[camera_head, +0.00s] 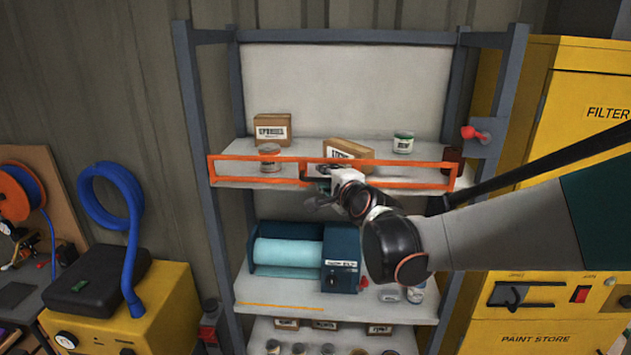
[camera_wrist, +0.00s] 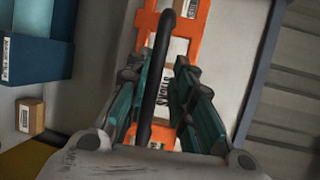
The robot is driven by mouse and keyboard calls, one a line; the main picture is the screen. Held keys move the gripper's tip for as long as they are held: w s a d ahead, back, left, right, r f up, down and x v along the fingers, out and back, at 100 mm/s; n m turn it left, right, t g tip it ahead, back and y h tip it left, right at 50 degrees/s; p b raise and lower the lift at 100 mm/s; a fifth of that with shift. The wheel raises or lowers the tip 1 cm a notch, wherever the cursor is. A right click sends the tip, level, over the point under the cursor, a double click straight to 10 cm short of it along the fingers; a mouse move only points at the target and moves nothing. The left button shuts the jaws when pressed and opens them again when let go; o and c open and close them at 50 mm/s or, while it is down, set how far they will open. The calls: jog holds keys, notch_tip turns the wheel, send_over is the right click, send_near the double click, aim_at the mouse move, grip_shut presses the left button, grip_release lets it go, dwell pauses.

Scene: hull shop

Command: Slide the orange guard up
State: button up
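The orange guard (camera_head: 234,166) is a long rectangular frame across the front of the shelf unit, level with the upper shelf and tilted slightly in the picture. My gripper (camera_head: 322,182) is at its middle section and hides part of it. In the wrist view the guard (camera_wrist: 186,46) fills the space beyond the fingers. A black bar-shaped handle (camera_wrist: 164,50) runs between the two teal fingers of my gripper (camera_wrist: 166,68). The fingers stand apart on either side of the handle, with what looks like a gap at each side.
Cardboard boxes (camera_head: 272,129) and cans (camera_head: 403,143) stand on the upper shelf behind the guard. A red knob (camera_head: 472,133) is on the right post. A blue roll holder (camera_head: 341,262) sits on the shelf below. Yellow cabinets (camera_head: 570,75) stand close at right.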

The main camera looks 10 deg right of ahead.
dwell(0.3)
jog(key=shift+s, duration=0.1)
jog(key=shift+s, duration=0.55)
jog(key=v, duration=1.1)
jog(key=shift+w, duration=0.1)
jog(key=s+f+n+g+b, duration=0.3)
jog(key=s+f+n+b, duration=0.3)
jog(key=f+b, duration=0.4)
jog(key=s+f+n+g+h+b, duration=0.1)
jog(key=s+f+n+g+b, duration=0.2)
jog(key=s+f+n+b, duration=0.3)
jog(key=s+f+n+g+b, duration=0.2)
jog(key=s+f+n+b, duration=0.4)
jog(key=f, duration=2.2)
jog(key=s+a+b, duration=0.1)
jog(key=s+b, duration=0.3)
jog(key=b, duration=0.5)
jog(key=shift+g+b, duration=0.4)
